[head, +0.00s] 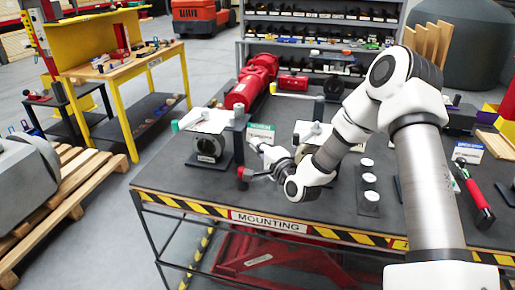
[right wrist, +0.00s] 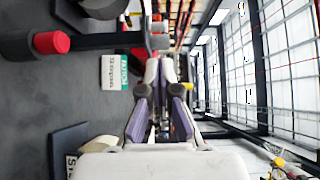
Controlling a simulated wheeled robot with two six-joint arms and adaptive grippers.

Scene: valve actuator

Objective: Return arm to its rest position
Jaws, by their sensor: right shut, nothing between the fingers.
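My right arm reaches in from the right over the dark table (head: 330,215) in the head view. My right gripper (head: 258,150) is shut and empty, above the table near a dark post (head: 239,145) and a red knob (head: 244,172). In the right wrist view the gripper (right wrist: 160,65) has its fingers together, with the red knob (right wrist: 50,42) to the left. The red valve actuator (head: 250,85) lies farther back on the table. My left arm and gripper are not in view.
A black valve mount (head: 208,148) stands left of the gripper. A green-and-white sign (head: 261,133) stands behind it. A strip with several white discs (head: 369,195) lies to the right, and a red-handled tool (head: 478,200) farther right. The front-left tabletop is clear.

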